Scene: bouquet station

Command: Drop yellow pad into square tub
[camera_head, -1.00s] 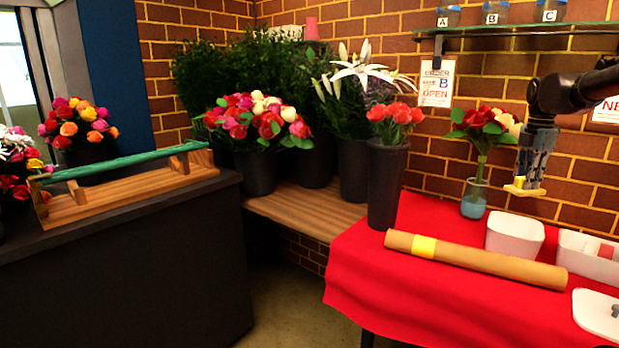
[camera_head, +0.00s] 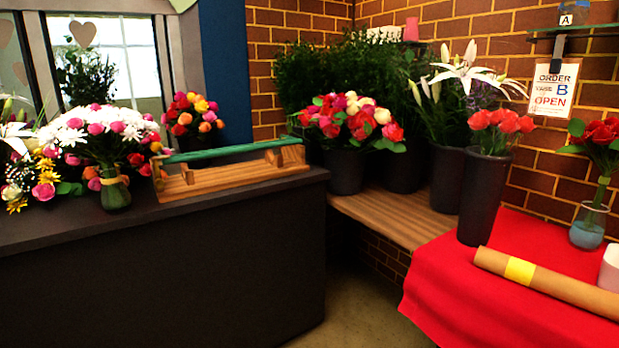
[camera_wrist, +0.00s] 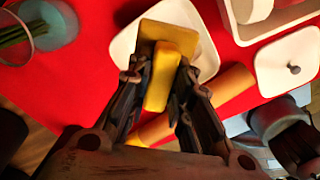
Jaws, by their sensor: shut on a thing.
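In the wrist view my gripper (camera_wrist: 161,78) is shut on the yellow pad (camera_wrist: 168,36), which has a flat plate and a raised block between the fingers. The pad is above the red table, over part of a white square tub (camera_wrist: 205,55), and hides much of its inside. I cannot tell how high the pad is above the tub. In the head view only a sliver of the tub (camera_head: 609,270) shows at the right edge. My gripper and the pad are out of the head view.
A paper roll (camera_head: 540,283) lies on the red cloth (camera_head: 470,310). A glass vase (camera_wrist: 40,30) stands at the wrist view's upper left. A white box (camera_wrist: 243,32) and a knobbed white lid (camera_wrist: 275,68) are at the right. A dark flower bucket (camera_head: 484,195) stands near the roll.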

